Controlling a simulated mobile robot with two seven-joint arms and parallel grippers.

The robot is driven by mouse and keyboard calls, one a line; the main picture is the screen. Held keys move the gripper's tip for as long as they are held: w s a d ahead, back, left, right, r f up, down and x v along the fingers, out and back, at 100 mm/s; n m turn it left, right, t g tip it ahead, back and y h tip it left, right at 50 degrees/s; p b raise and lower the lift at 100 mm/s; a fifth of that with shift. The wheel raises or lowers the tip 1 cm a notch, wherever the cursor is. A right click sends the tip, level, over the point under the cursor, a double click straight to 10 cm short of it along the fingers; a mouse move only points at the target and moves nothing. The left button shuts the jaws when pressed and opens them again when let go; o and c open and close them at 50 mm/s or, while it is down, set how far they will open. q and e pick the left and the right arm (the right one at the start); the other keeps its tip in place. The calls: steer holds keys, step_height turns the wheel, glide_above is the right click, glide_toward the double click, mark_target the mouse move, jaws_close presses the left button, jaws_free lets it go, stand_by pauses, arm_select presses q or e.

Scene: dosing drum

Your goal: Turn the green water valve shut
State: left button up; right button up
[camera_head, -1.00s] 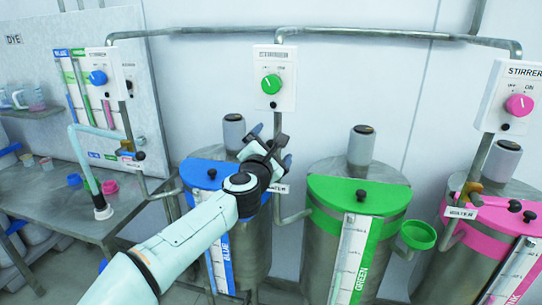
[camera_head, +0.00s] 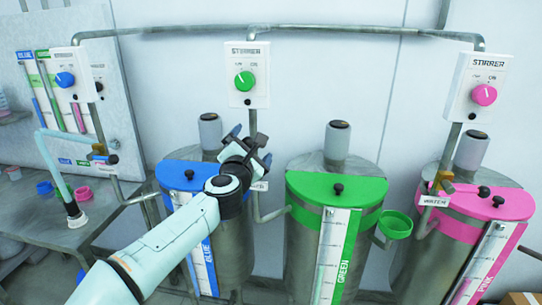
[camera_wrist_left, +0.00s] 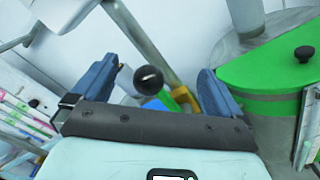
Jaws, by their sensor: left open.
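My left gripper (camera_head: 250,146) is open in front of the pipe beside the green drum (camera_head: 335,188). It covers the green water valve in the head view; only the white water label (camera_head: 260,186) shows beside it. In the left wrist view the valve shows as a black ball knob (camera_wrist_left: 148,78), a short green part (camera_wrist_left: 181,94) and a brass body. The knob stands between the two blue fingertips of the left gripper (camera_wrist_left: 156,74), apparently touching neither. Whether the valve is open or shut I cannot tell. My right gripper is in neither view.
The blue drum (camera_head: 185,174) stands behind my left arm. The pink drum (camera_head: 478,205) and its brass water valve (camera_head: 443,181) stand at the right. A green funnel (camera_head: 395,224) sticks out from the green drum. Stirrer boxes with dials hang above.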

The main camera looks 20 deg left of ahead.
arm_select(q)
steer(key=shift+d, duration=0.15)
steer(key=w+d+f+b, duration=0.1)
steer(key=d+f+b, duration=0.1)
steer(key=d, duration=0.4)
steer(key=shift+w+f, duration=0.25)
steer(key=shift+f, duration=0.25)
stand_by(0.3)
step_height(320, 180, down, 6)
steer(key=d+b, duration=0.2)
steer(key=b, duration=0.3)
steer(key=shift+w+f+b, duration=0.2)
steer(key=shift+w+b, duration=0.05)
steer(key=shift+b, duration=0.1)
stand_by(0.5)
steer(key=shift+a+r, duration=0.1)
